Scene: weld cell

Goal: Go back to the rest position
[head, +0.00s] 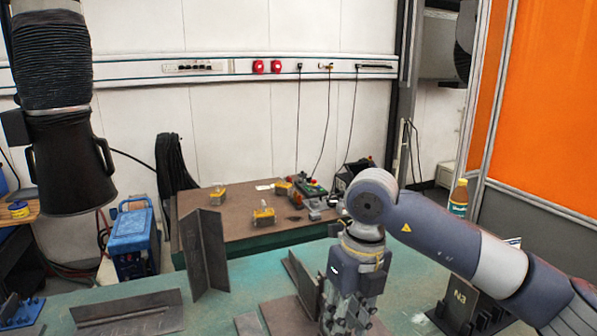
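My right arm comes in from the right and bends down at the wrist. My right gripper (346,318) points down low in the picture, over the green table (240,284), in front of dark metal plates (302,282). Its fingertips are close to the bottom edge of the picture, and I cannot tell whether they are open or shut or touch anything. My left arm and gripper are not in view.
A bottle (458,198) stands behind my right arm. A black block marked N3 (460,303) is below it. A brown-topped bench (232,226) with small parts stands behind. A black extraction hood (68,165) hangs upper left.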

